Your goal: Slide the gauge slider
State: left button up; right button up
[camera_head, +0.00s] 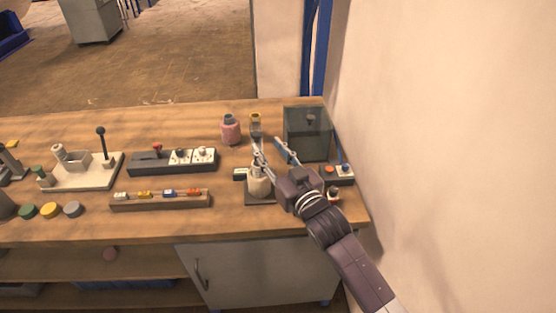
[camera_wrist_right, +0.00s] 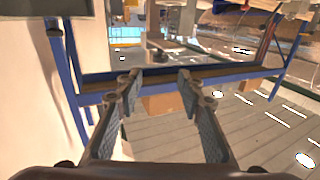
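My right gripper (camera_head: 268,147) reaches over the right part of the bench. Its two fingers are spread apart with nothing between them, which also shows in the right wrist view (camera_wrist_right: 160,90). Just left of and below the fingers is a pale bottle-shaped device on a dark base (camera_head: 258,182), partly covered by the gripper. A small box with a light face (camera_head: 240,174) is beside it. I cannot tell for sure which part is the gauge slider. A long narrow bar (camera_head: 160,203) carries several small coloured blocks at the bench front. My left gripper is not in view.
A dark translucent box (camera_head: 306,133) stands behind the gripper, near the wall. A button box (camera_head: 338,173) is to its right. A pink jar (camera_head: 230,130), a switch panel (camera_head: 173,160) and a lever plate (camera_head: 82,171) stand to the left. The front bench strip is mostly clear.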

jog(key=v, duration=0.5)
dwell(0.3)
jog(key=s+d+f+m+g+h, duration=0.1)
jog(key=s+d+f+g+h, duration=0.2)
jog(key=s+f, duration=0.4)
jog(key=s+d+f+m+g+h, duration=0.1)
jog(key=s+d+f+g+h, duration=0.15)
jog(key=s+d+f, duration=0.45)
jog(key=s+d+f+g+h, duration=0.1)
jog(key=s+d+f+g, duration=0.25)
jog(key=s, duration=0.55)
jog(key=s+d+f+g, duration=0.2)
jog(key=s+f+g, duration=0.15)
jog(key=s, duration=0.55)
jog(key=s+f+g+b, duration=0.1)
jog(key=s+f+g, duration=0.15)
jog(key=f, duration=2.65)
jog(key=s+d+f+b, duration=0.1)
jog(key=s+d+f, duration=0.1)
jog(key=s+f, duration=1.3)
jog(key=shift+s+d+g, duration=0.3)
jog(key=shift+s+d, duration=0.05)
jog(key=shift+s, duration=0.7)
